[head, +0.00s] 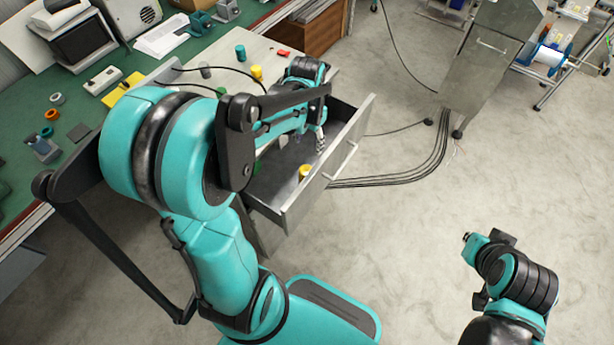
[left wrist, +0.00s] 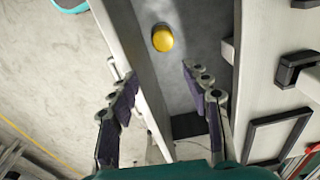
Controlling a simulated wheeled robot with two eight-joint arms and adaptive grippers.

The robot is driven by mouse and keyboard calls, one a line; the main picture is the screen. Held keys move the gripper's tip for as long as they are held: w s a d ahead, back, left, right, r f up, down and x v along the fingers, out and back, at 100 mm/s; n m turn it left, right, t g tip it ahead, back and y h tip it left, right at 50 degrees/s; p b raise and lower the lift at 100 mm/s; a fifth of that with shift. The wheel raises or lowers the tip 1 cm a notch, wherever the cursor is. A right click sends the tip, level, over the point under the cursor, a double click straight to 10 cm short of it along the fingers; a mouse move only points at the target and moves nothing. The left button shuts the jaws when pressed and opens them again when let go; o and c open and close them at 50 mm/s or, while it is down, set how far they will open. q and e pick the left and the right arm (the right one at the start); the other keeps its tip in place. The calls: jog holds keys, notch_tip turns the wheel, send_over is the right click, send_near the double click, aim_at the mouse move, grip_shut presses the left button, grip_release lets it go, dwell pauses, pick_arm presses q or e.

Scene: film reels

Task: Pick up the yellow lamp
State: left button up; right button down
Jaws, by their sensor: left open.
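The yellow lamp (head: 304,172), a small rounded yellow piece, sits inside the open grey drawer (head: 300,205), close to its front panel. In the left wrist view the lamp (left wrist: 162,38) lies beyond the fingertips, on the drawer floor. My left gripper (head: 320,143) is over the drawer, open and empty. In the left wrist view its fingers (left wrist: 160,85) are spread apart, and a drawer wall (left wrist: 130,45) passes between them in the picture. My right arm's end (head: 472,243) is at the lower right over the floor; its fingers cannot be made out.
On the table top above the drawer are a yellow cylinder (head: 257,72), a blue-green one (head: 240,52) and a red piece (head: 284,53). A green workbench (head: 95,85) with several tools stands at left. A metal cabinet (head: 485,55) is at upper right. The floor between is clear except for cables.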

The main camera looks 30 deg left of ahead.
aim_at(306, 170)
pick_arm(q)
jog(key=shift+g, duration=0.3)
jog(key=f+b, duration=0.2)
jog(key=f, duration=0.3)
jog(key=f+b, duration=0.2)
jog(key=f, duration=0.4)
jog(key=a+f+b, duration=0.1)
jog(key=f+b, duration=0.1)
jog(key=f, duration=0.4)
jog(key=shift+w+f+b, duration=0.25)
jog(key=shift+w+b, duration=0.05)
jog(key=shift+w, duration=0.05)
jog(key=c, duration=0.9)
